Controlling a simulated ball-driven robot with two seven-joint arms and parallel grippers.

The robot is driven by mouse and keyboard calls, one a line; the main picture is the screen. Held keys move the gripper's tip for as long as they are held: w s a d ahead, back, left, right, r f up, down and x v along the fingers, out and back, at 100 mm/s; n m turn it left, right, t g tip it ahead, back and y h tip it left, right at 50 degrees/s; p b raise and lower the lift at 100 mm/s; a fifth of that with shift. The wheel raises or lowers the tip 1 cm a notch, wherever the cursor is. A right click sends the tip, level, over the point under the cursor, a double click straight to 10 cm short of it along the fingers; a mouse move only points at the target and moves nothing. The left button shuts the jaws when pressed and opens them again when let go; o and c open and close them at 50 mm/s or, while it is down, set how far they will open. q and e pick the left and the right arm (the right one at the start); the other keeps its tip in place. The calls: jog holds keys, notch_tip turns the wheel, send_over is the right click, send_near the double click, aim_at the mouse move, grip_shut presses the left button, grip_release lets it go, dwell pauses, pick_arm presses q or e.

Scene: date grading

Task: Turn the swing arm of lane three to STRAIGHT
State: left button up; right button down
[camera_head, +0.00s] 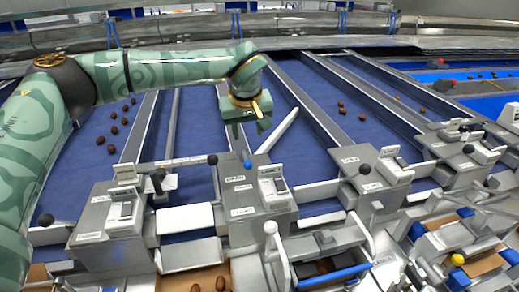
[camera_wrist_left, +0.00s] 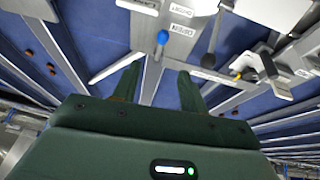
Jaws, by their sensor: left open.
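A blue ball knob (camera_head: 248,164) stands on the far edge of a grey control unit (camera_head: 256,190), at the foot of a lane divider. It also shows in the left wrist view (camera_wrist_left: 162,37), beyond my fingertips. A white swing arm (camera_head: 278,130) slants from near this knob up and right across the blue lane; it shows too in the left wrist view (camera_wrist_left: 116,66), left of my fingers. My left gripper (camera_head: 248,128) hangs above the divider, open and empty, its fingers (camera_wrist_left: 158,84) apart from knob and arm.
Brown dates lie on the lane at left (camera_head: 113,130) and the lane at right (camera_head: 342,108). A white-knobbed lever (camera_head: 271,228) stands in front, beside a blue-handled drawer (camera_head: 334,276).

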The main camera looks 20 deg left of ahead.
pick_arm(q)
send_near(248, 163)
jog(key=b+x, duration=0.2)
jog(key=x, duration=0.5)
jog(key=shift+f, duration=0.35)
jog(key=shift+w+a+f, duration=0.15)
jog(key=shift+w+f, duration=0.1)
jog(key=shift+f, duration=0.3)
jog(key=shift+w, duration=0.1)
jog(key=c, duration=0.3)
grip_shut()
pick_arm(e)
jog(key=s+f, duration=0.2)
jog(key=s, duration=0.1)
jog(key=shift+s+a+f, duration=0.1)
jog(key=shift+f, duration=0.05)
